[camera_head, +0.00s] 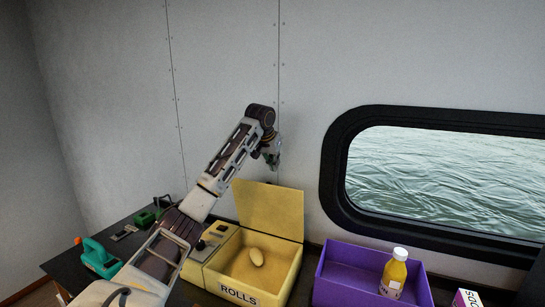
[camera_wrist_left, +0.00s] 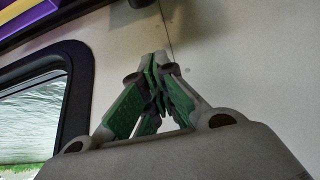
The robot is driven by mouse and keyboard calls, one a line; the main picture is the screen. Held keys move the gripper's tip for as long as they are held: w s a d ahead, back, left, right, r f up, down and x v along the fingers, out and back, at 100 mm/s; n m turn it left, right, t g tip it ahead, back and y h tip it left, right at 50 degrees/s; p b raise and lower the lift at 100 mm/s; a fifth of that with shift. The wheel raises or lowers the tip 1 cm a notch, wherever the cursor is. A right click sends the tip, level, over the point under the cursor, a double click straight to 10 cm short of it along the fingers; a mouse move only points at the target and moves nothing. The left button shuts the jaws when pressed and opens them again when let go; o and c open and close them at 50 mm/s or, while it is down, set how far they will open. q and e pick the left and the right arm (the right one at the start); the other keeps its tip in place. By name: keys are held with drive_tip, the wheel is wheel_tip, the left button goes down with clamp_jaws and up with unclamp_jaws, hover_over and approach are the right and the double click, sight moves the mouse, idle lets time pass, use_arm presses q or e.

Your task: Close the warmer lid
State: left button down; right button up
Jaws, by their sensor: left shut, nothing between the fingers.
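The warmer (camera_head: 228,280) is a yellow box marked ROLLS on the counter. Its lid (camera_head: 268,207) stands open, raised at the back near the wall. My left arm reaches across from the lower left, and my left gripper (camera_head: 273,160) is above and behind the raised lid, close to the wall, apart from the lid. In the left wrist view the green-padded fingers (camera_wrist_left: 158,88) meet at the tips, with nothing between them. The lid does not show in the wrist view. My right gripper is not in view.
A purple bin (camera_head: 341,262) with an orange bottle (camera_head: 394,274) stands right of the warmer. A box (camera_head: 466,298) is at the lower right edge. A teal tool (camera_head: 100,258) lies at the left. The wall and window (camera_head: 440,180) bound the counter behind.

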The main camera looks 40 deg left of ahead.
use_arm(q)
drive_tip(key=shift+s+d+f+p, duration=0.1)
drive_tip(key=shift+s+f+p, duration=0.2)
drive_tip(key=shift+f, duration=0.4)
drive_tip(key=shift+s+d+f+p, duration=0.15)
drive_tip(key=shift+s+f, duration=0.15)
drive_tip(key=shift+f, duration=0.4)
drive_tip(key=shift+s+d+f+p, duration=0.1)
drive_tip(key=shift+s+f+p, duration=0.2)
drive_tip(key=shift+f, duration=0.4)
drive_tip(key=shift+s+f, duration=0.1)
